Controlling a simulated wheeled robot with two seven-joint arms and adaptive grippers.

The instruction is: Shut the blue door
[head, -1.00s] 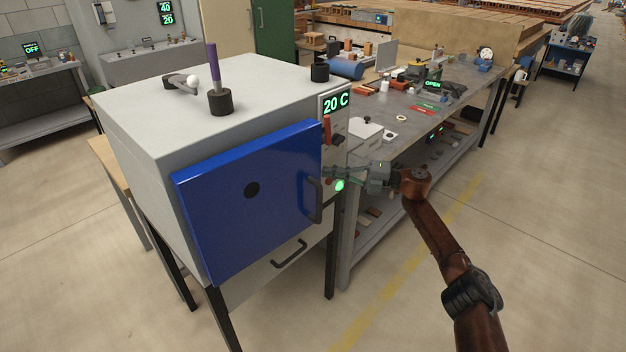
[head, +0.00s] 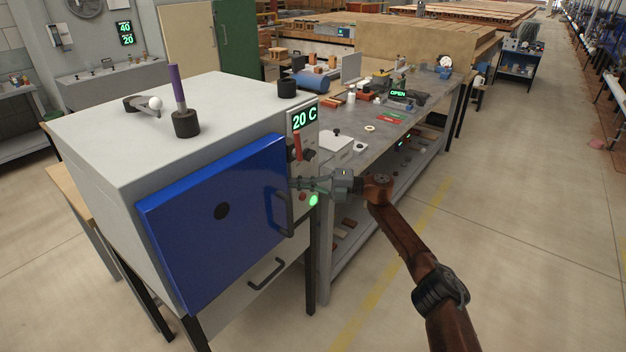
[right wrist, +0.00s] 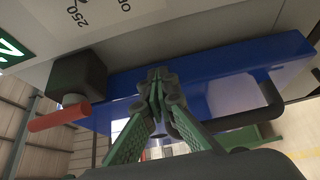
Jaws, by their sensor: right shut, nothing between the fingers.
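The blue door (head: 190,228) is a thick slab with a dark round spot and a dark handle (head: 284,213) near its right edge. It covers most of the front of a grey oven-like box (head: 105,160). I cannot tell whether it lies fully flush. My right gripper (head: 296,183) is shut and empty, beside the door's right edge and above the green light, in front of the control panel. In the right wrist view, the closed fingertips (right wrist: 158,80) overlap the blue door (right wrist: 220,80); contact is unclear. My left gripper is not in view.
The panel shows "20 C" (head: 304,119), with a red-handled lever (head: 297,146) and a lit green light (head: 313,200). A lower dark handle (head: 266,273) sits below the door. A cluttered workbench (head: 372,147) stands to the right. Open floor lies at the front right.

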